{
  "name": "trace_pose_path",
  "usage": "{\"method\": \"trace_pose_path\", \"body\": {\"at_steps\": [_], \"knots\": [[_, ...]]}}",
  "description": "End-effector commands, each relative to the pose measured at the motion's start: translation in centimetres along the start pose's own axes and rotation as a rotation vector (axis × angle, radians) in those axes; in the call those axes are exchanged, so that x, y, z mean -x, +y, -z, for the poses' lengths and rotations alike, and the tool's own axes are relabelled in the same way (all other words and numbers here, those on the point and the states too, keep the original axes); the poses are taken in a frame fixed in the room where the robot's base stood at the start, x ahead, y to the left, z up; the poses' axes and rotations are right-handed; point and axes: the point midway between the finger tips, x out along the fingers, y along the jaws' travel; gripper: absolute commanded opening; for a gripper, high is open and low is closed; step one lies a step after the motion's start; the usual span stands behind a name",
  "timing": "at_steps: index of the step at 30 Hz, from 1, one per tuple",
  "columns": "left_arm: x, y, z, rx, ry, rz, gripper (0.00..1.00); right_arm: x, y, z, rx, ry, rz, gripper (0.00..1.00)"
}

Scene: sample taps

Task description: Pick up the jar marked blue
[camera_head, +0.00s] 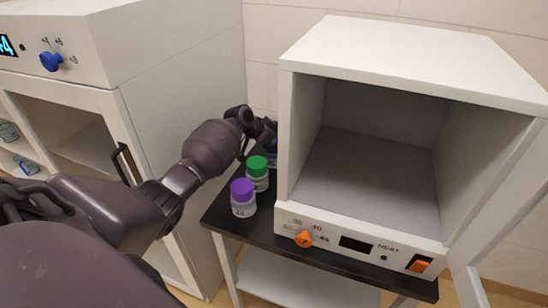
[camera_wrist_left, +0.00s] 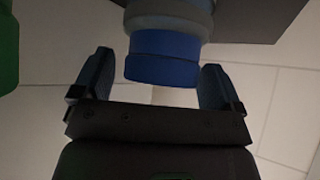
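The jar with the blue lid (camera_wrist_left: 162,58) shows in the left wrist view, its lid between the two fingers of my left gripper (camera_wrist_left: 155,85). The fingers are apart, with a clear gap on the lid's left side; the right finger looks very near the lid, and I cannot tell if it touches. In the head view my left gripper (camera_head: 262,130) is behind the green-lidded jar, beside the white oven, and mostly hides the blue jar. My right gripper is not in view.
A green-lidded jar (camera_head: 257,174) and a purple-lidded jar (camera_head: 243,198) stand on the black tabletop (camera_head: 262,234) in front of my left gripper. The open white oven (camera_head: 400,60) is close on the right. A white cabinet (camera_head: 180,70) stands on the left.

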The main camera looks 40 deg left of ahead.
Motion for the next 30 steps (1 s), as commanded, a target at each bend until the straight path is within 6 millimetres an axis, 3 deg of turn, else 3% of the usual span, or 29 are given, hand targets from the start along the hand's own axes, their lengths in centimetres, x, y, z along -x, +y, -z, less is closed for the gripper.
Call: {"method": "trace_pose_path", "body": {"at_steps": [2, 12, 22, 30], "knots": [[0.0, 0.0, 0.0, 0.000, 0.000, 0.000, 0.78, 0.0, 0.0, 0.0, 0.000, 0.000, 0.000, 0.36], [0.0, 0.0, 0.0, 0.001, 0.000, 0.000, 0.27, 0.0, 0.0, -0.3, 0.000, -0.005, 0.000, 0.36], [0.6, -0.1, 0.6, -0.001, 0.002, 0.001, 0.26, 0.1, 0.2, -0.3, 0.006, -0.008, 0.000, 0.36], [4.0, -0.1, 4.0, -0.004, 0.005, 0.003, 0.26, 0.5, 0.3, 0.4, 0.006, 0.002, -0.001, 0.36]]}}
